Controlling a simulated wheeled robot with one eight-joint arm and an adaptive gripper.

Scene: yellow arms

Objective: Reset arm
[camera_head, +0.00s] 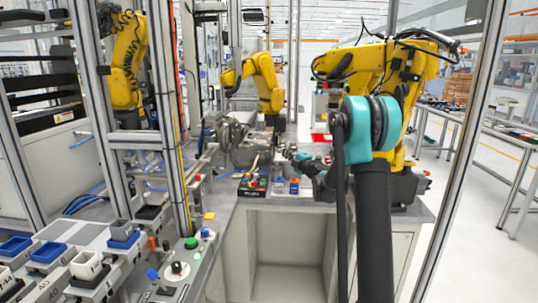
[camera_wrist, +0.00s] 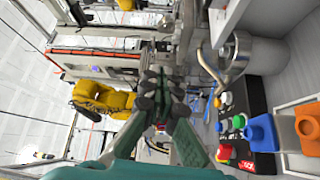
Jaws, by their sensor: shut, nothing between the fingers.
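My arm with its teal joint (camera_head: 370,125) fills the right middle of the head view, and its dark lower end reaches left over the grey worktable (camera_head: 225,215). My gripper (camera_head: 287,151) is small there and partly lost against the machinery behind. In the wrist view my gripper (camera_wrist: 162,92) shows with its dark green fingers drawn together at the grey tips, shut and empty. A blue part (camera_head: 279,185) and an orange part (camera_head: 294,185) stand on the table below it. They also show at the right of the wrist view, blue (camera_wrist: 262,133) and orange (camera_wrist: 308,128), apart from the fingers.
A black box with coloured buttons (camera_head: 252,186) sits left of the two parts. Yellow robot arms stand at left (camera_head: 127,60), middle (camera_head: 262,80) and right (camera_head: 350,65). Metal posts (camera_head: 160,100) frame the cell. Trays with blue and white parts (camera_head: 48,252) lie at lower left.

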